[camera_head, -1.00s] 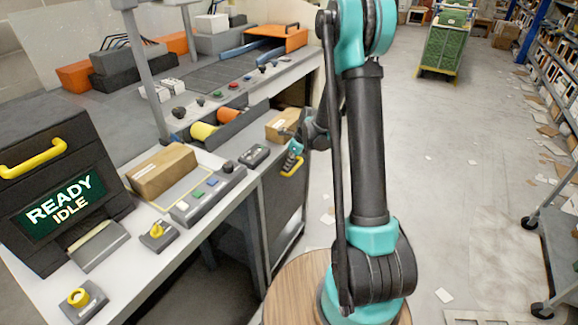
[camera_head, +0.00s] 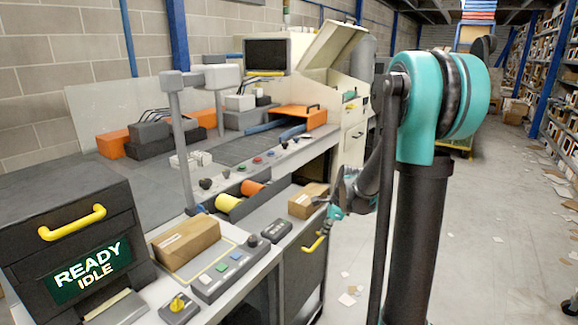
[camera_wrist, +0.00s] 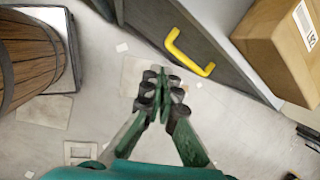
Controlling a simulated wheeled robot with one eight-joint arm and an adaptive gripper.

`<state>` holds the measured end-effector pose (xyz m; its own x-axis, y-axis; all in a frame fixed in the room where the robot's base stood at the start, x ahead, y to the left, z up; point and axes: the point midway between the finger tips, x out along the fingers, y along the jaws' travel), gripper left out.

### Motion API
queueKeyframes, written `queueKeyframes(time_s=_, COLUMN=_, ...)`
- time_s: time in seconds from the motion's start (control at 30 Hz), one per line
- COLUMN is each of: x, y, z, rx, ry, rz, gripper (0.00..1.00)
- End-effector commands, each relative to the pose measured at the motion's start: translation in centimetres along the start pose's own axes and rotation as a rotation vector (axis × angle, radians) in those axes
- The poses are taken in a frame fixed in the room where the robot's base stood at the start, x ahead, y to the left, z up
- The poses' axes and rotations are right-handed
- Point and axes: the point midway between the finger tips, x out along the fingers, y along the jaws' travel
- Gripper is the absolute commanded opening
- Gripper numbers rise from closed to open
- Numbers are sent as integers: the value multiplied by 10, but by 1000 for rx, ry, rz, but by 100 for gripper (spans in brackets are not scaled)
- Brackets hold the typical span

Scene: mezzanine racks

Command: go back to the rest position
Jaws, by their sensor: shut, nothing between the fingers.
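My gripper (camera_head: 335,214) is shut and empty, hanging in front of the workbench's right end. In the wrist view my gripper (camera_wrist: 162,76) points down over the floor with its fingers together. A grey cabinet door with a yellow handle (camera_wrist: 188,54) lies beyond the fingertips; the handle also shows in the head view (camera_head: 314,243). A cardboard box (camera_wrist: 278,48) is at the upper right of the wrist view. In the head view this box (camera_head: 307,200) sits close to the left of my gripper.
The bench holds a black machine with a "READY IDLE" screen (camera_head: 92,272), another cardboard box (camera_head: 186,241) and a button panel (camera_head: 235,268). A wooden barrel-like thing (camera_wrist: 28,60) is at the wrist view's left. Open floor (camera_head: 490,240) with scattered papers lies right; shelves (camera_head: 560,90) stand beyond.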

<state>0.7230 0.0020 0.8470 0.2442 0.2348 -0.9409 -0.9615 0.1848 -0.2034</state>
Motion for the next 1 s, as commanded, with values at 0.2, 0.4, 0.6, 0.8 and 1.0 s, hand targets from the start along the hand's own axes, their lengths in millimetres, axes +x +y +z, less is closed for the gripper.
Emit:
queueKeyframes(time_s=0.2, x=-31, y=69, z=-18, rx=-526, ry=77, rz=-27, gripper=0)
queueKeyframes(time_s=0.4, x=-47, y=131, z=-38, rx=-1014, ry=158, rz=-19, gripper=0)
queueKeyframes(time_s=0.6, x=-52, y=186, z=-59, rx=-1456, ry=238, rz=20, gripper=0)
queueKeyframes(time_s=0.8, x=-51, y=215, z=-72, rx=-1711, ry=282, rz=59, gripper=0)
queueKeyframes(time_s=1.0, x=-50, y=220, z=-75, rx=-1766, ry=292, rz=69, gripper=0)
